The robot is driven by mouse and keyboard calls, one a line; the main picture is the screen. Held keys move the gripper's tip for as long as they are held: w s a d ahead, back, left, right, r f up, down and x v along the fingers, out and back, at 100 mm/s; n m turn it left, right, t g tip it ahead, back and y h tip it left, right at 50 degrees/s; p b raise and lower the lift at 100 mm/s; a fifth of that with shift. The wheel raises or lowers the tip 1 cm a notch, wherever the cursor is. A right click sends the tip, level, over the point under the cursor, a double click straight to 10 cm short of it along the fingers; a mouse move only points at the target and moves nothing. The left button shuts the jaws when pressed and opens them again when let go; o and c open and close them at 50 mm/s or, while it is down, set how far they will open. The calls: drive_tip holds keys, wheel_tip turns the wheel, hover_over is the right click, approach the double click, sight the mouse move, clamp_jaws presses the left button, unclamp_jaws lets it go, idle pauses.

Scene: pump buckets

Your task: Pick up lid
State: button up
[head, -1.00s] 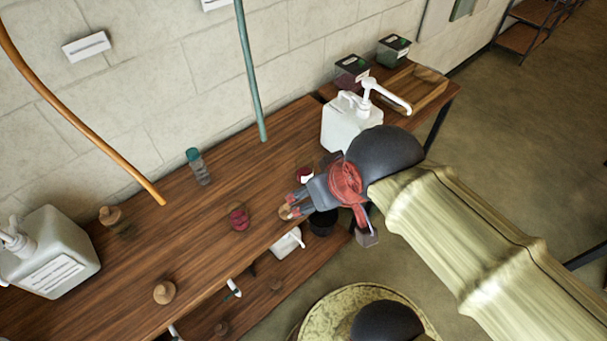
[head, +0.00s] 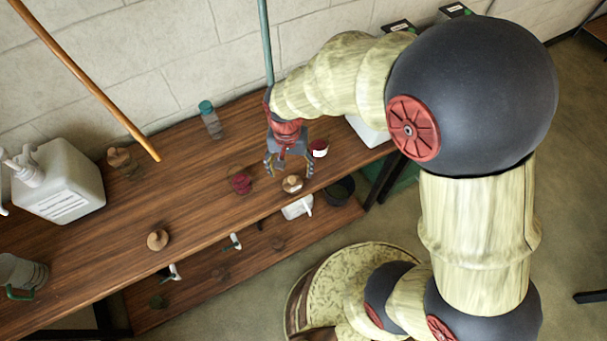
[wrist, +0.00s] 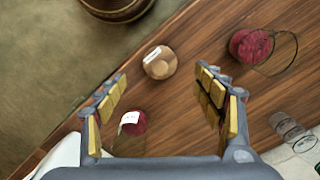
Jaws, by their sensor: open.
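A round wooden lid (head: 292,184) with a white label lies on the wooden table near its front edge. In the wrist view the lid (wrist: 159,62) shows whole, just beyond the gap between the fingertips. My gripper (head: 290,169) points down at the table, close to the lid and slightly behind it. In the wrist view my gripper (wrist: 161,80) has its yellow-padded fingers wide apart with nothing between them. I cannot tell the exact height of the fingertips above the table.
A clear glass with red contents (head: 240,181) stands left of the gripper, a labelled red jar (head: 319,148) right. Other wooden lids (head: 157,240) lie farther left. A teal-capped bottle (head: 211,120) stands behind. A dark pot (head: 339,190) is below the front edge.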

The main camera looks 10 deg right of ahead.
sight(292, 179)
drive_tip(key=shift+w+a+r+m, duration=0.1)
drive_tip(key=shift+w+a+m, duration=0.15)
drive_tip(key=shift+m, duration=0.35)
drive_tip(key=shift+f, duration=0.25)
drive_tip(key=f+b, duration=0.1)
drive_tip(key=f, duration=0.1)
drive_tip(key=f+b, duration=0.1)
drive_tip(key=f, duration=0.1)
drive_tip(key=f+b, duration=0.1)
drive_tip(key=f, duration=0.1)
drive_tip(key=shift+s+d+f, duration=0.2)
drive_tip(key=shift+d, duration=0.15)
drive_tip(key=shift+w+f, duration=0.1)
drive_tip(key=shift+f, duration=0.35)
drive_tip(key=shift+r, duration=0.1)
drive_tip(key=c, duration=1)
